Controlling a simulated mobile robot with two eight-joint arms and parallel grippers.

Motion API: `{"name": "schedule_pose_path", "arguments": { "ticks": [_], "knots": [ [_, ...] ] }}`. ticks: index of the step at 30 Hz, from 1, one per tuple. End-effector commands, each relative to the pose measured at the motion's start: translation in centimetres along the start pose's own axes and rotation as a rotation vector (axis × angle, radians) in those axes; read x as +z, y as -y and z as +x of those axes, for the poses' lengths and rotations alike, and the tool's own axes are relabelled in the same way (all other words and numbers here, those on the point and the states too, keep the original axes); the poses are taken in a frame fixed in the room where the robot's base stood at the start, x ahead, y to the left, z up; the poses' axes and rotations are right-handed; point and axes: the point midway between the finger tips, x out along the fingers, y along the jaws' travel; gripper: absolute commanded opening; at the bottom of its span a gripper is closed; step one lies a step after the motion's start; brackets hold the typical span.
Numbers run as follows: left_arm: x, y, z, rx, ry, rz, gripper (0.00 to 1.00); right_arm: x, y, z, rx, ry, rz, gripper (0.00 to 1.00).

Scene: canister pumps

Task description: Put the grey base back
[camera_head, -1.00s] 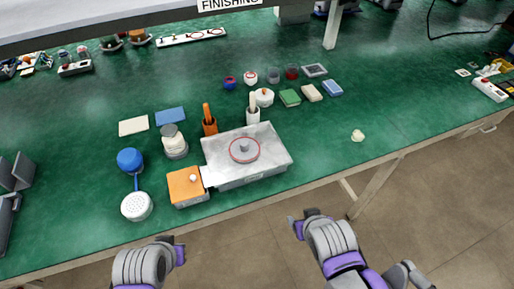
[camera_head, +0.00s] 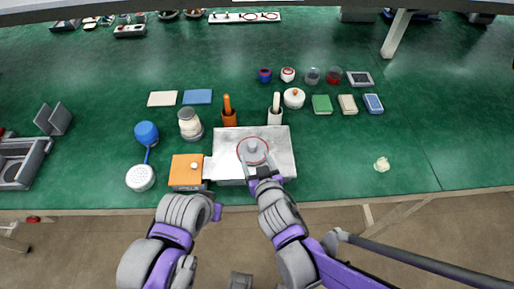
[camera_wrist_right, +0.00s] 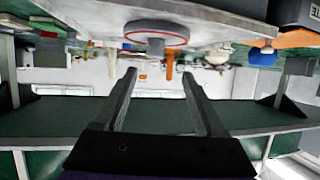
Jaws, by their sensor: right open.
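A round grey base (camera_head: 252,146) with a red ring and a short grey knob sits on top of a flat metal box (camera_head: 225,141). In the right wrist view the base (camera_wrist_right: 157,27) appears upside down, with its knob (camera_wrist_right: 156,47) facing the fingers. My right gripper (camera_head: 256,167) is open and empty at the front of the base. Its two fingers (camera_wrist_right: 160,75) point toward the knob, one on each side of its line, with the knob just beyond the tips. My left gripper (camera_head: 216,210) is at the table's front edge, left of the box; its fingers are not clear.
An orange block (camera_head: 187,171) stands against the box's left side. An orange-handled holder (camera_head: 229,112) and a white one (camera_head: 275,112) stand close behind it.

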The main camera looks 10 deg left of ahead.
Motion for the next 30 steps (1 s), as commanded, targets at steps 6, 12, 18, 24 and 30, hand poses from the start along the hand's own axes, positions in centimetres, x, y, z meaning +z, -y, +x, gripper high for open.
{"name": "schedule_pose_path", "arguments": {
  "ticks": [6, 12, 18, 24, 30],
  "knots": [
    [0.3, 0.0, 0.4, 0.000, 0.002, 0.000, 0.00, 0.1, -0.1, 3.2, 0.001, 0.001, 0.001, 0.72],
    [0.3, 0.0, 0.4, 0.000, 0.002, 0.000, 0.00, 0.1, -0.4, 4.5, 0.003, 0.001, 0.002, 0.72],
    [0.4, 0.0, 0.5, 0.000, 0.002, 0.000, 0.00, 0.3, -1.0, 7.5, 0.003, 0.002, 0.001, 0.72],
    [0.4, 0.0, 0.5, 0.000, 0.002, 0.000, 0.00, 0.3, -1.0, 9.0, 0.002, 0.002, 0.000, 0.72],
    [0.4, 0.0, 0.5, 0.000, 0.002, 0.000, 0.00, 0.3, -1.0, 9.0, 0.002, 0.002, 0.000, 0.72]
  ]
}}
